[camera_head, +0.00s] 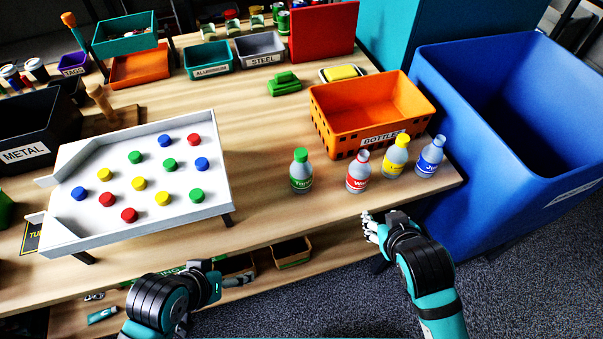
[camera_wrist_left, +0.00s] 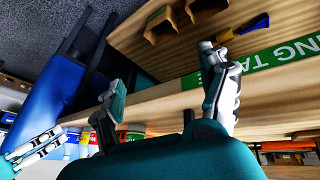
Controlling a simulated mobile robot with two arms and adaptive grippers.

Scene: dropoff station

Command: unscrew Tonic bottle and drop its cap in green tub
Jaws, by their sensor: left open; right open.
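The Tonic bottle (camera_head: 301,176), with a green cap (camera_head: 300,155) and green label, stands upright on the table, first from the left in a row of bottles. My left gripper (camera_head: 238,281) is low at the table's front edge, left of the bottle and apart from it. In the left wrist view its fingers (camera_wrist_left: 168,100) are spread and empty. My right gripper (camera_head: 371,227) is open and empty at the front edge, below and right of the bottle. A green piece (camera_head: 5,210) shows at the left edge; I cannot tell if it is the green tub.
Red-label (camera_head: 357,176), yellow-capped (camera_head: 396,157) and blue-label (camera_head: 430,159) bottles stand to the right. An orange BOTTLES crate (camera_head: 345,127) is behind, a blue bin (camera_head: 450,150) at right. A white tray (camera_head: 215,135) holds several coloured caps. Table is clear between tray and bottles.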

